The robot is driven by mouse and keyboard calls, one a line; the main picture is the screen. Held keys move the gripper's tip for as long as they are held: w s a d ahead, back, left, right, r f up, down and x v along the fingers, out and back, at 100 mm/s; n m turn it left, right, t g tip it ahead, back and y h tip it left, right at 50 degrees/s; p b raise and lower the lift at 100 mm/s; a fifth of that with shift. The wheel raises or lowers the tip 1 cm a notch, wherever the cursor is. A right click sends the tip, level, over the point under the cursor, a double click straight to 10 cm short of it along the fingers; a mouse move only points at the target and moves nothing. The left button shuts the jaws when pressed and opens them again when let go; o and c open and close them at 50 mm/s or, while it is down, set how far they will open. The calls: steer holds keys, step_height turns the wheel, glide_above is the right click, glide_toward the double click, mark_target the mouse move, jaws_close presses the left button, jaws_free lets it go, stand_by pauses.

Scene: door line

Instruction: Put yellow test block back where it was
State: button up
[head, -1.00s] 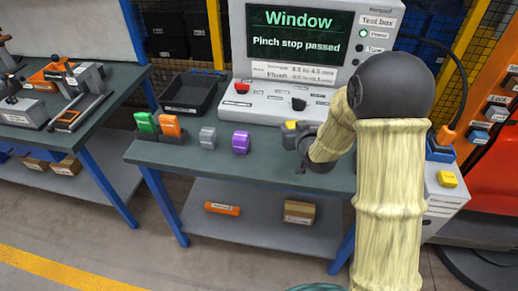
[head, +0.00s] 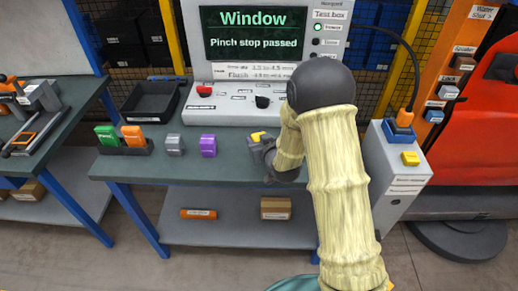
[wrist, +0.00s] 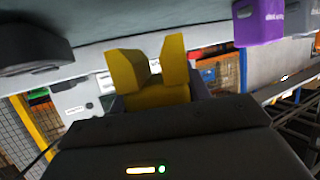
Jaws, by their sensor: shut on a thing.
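The yellow test block (head: 258,136) shows as a small patch at the jaws of my gripper (head: 262,148), right of the purple block on the bench. In the wrist view the yellow block (wrist: 155,95) sits at the jaws, with two raised yellow parts and a gap between them. My gripper is shut on it. My arm and gripper hide much of the block in the head view. I cannot tell whether the block touches the bench top.
A purple block (head: 208,145) and a grey block (head: 175,145) stand on the bench (head: 225,171). A holder has green (head: 106,135) and orange (head: 133,136) blocks. The test box (head: 232,110) stands behind. Another yellow piece (head: 410,158) is on the white cabinet (head: 400,190).

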steer(key=shift+f, duration=2)
steer(key=shift+f, duration=0.1)
steer(key=o, duration=1.3)
steer(key=shift+c, duration=0.2)
steer(key=v, duration=0.9)
steer(key=shift+s+r+b, duration=0.2)
steer(key=shift+s+b, duration=0.05)
steer(key=shift+b, duration=0.1)
steer(key=p+v, duration=0.1)
steer(key=p, duration=0.1)
steer(key=shift+s+r+p, duration=0.2)
steer(key=shift+p, duration=0.2)
steer(key=shift+s+d+p, duration=0.25)
steer(key=shift+s+p, duration=0.2)
steer(key=shift+s, duration=0.05)
